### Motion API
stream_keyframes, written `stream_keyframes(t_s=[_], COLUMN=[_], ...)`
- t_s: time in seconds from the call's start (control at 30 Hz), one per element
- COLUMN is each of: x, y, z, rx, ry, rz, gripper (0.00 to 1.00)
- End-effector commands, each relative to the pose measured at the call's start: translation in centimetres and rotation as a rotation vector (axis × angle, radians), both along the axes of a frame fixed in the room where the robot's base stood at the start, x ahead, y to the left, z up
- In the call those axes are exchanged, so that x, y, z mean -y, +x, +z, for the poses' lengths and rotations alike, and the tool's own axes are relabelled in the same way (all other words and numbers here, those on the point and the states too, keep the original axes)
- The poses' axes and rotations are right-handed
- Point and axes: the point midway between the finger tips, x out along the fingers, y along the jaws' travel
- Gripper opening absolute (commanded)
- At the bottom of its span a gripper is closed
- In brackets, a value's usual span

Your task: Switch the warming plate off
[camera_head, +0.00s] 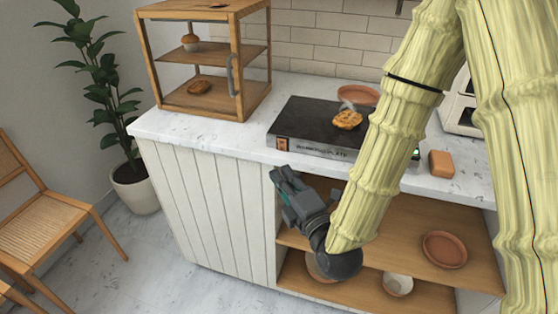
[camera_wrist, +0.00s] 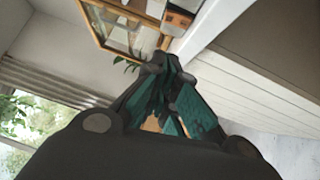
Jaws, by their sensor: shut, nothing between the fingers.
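The warming plate (camera_head: 310,122) is a flat black unit with a lettered front face on the marble counter. A waffle-like pastry (camera_head: 347,120) sits on top, with faint steam above it. A small panel (camera_head: 283,143) shows at the left end of its front; a small green spot shows near the right end, partly behind my arm. In the wrist view, part of the warming plate (camera_wrist: 178,20) appears past the fingertips; its switch position is too small to tell. My gripper (camera_head: 279,178) is shut and empty, in front of and below the counter edge, apart from the plate.
A wooden display case (camera_head: 232,65) with pastries stands left on the counter (camera_head: 200,125). A terracotta plate (camera_head: 358,95) lies behind the warming plate, a brown block (camera_head: 441,164) to its right. Open shelves (camera_head: 400,245) with dishes are below.

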Motion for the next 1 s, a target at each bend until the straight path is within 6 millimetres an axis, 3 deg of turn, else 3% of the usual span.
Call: stream_keyframes(t_s=[0.27, 0.5, 1.0], x=[-2.2, -1.3, -1.0], y=[4.3, 7.0, 8.1], z=[0.6, 0.9, 0.9], rx=[0.001, 0.001, 0.000], ry=[0.003, 0.002, 0.000], rz=[-0.001, -0.003, 0.000], gripper=[0.00, 0.00, 0.00])
